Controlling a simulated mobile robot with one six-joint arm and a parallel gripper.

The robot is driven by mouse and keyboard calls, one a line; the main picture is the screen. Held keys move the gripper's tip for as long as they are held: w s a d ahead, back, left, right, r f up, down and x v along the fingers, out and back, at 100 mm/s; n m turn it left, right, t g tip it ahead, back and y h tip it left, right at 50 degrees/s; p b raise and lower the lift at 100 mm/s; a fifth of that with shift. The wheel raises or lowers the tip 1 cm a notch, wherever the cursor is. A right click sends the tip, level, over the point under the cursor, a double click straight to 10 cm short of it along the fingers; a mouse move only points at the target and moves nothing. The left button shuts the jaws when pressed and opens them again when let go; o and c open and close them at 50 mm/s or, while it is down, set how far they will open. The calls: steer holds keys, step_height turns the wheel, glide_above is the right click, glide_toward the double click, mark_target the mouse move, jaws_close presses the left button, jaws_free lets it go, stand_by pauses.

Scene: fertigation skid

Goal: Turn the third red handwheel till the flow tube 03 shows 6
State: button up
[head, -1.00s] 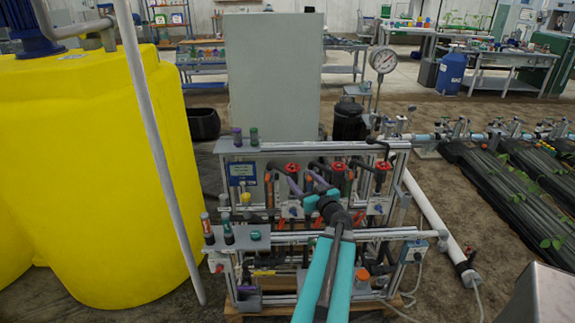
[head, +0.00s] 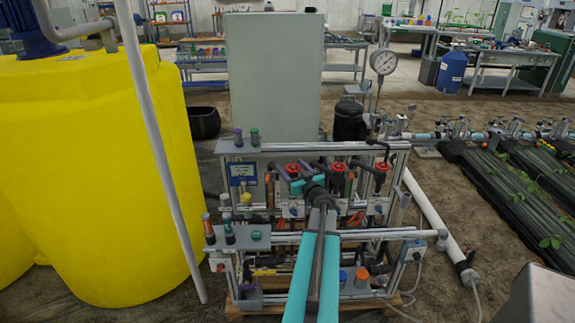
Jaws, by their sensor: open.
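Three red handwheels stand in a row along the skid's upper rail: the left one (head: 293,169), the middle one (head: 338,168) and the third, rightmost one (head: 383,167). Narrow upright tubes with orange-red in them stand beside the wheels; one (head: 350,184) is between the middle and third wheels. Their numbers and readings are too small to tell. My gripper (head: 293,176) is open and empty, in front of the left and middle wheels in the picture, well left of the third wheel. My wrist and arm hide part of the middle of the skid.
A lower front rail (head: 375,236) crosses before the wheels, with bottles (head: 229,230) at its left. A yellow tank (head: 90,180) and slanting grey pipe (head: 160,150) stand left. A grey cabinet (head: 275,80) and pressure gauge (head: 383,62) rise behind.

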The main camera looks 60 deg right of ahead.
mark_target(290, 165)
steer(key=shift+x, duration=1.55)
steer(key=c, duration=1)
